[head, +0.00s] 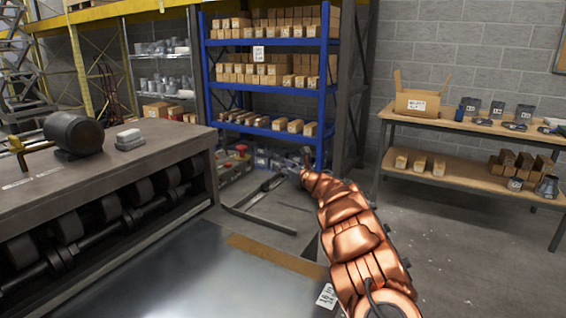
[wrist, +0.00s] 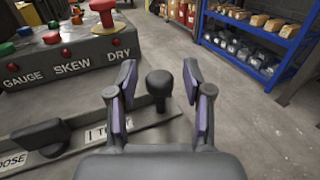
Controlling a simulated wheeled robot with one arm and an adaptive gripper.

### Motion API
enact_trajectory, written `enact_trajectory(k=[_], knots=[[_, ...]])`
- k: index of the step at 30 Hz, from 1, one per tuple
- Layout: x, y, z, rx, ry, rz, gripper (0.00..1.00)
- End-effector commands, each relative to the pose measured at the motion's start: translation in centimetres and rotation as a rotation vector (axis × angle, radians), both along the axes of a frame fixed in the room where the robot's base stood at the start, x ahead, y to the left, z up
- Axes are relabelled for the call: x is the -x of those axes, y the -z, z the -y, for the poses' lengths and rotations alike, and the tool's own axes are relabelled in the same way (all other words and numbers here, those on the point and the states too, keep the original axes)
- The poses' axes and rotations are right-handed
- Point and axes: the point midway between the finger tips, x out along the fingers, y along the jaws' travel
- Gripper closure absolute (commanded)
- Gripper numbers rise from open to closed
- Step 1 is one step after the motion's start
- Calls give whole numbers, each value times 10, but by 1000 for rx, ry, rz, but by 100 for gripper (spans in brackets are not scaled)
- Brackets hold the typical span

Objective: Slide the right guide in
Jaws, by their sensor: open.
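In the wrist view, my gripper (wrist: 160,86) is open, with one purple-padded finger on each side of a dark round-topped knob (wrist: 159,83). The knob stands upright in the gap, and I cannot tell whether either finger touches it. It rises from a grey rail (wrist: 150,138) with a partly hidden label. I cannot tell for sure whether this knob belongs to the right guide. A second dark handle (wrist: 40,136) lies at the left beside a label reading "OOSE". In the head view, my gripper (head: 304,160) is small at the end of my copper arm, its fingers unclear.
A panel (wrist: 65,60) marked GAUGE, SKEW and DRY carries coloured buttons at the upper left. A blue rack (wrist: 262,42) stands behind.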

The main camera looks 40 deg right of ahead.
Motion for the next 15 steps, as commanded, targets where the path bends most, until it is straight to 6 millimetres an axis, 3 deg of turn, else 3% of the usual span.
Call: enact_trajectory(k=[11, 15], knots=[[-4, 0, 0, 1, -1, 0, 50], [-4, 0, 0, 0, -1, 0, 61]])
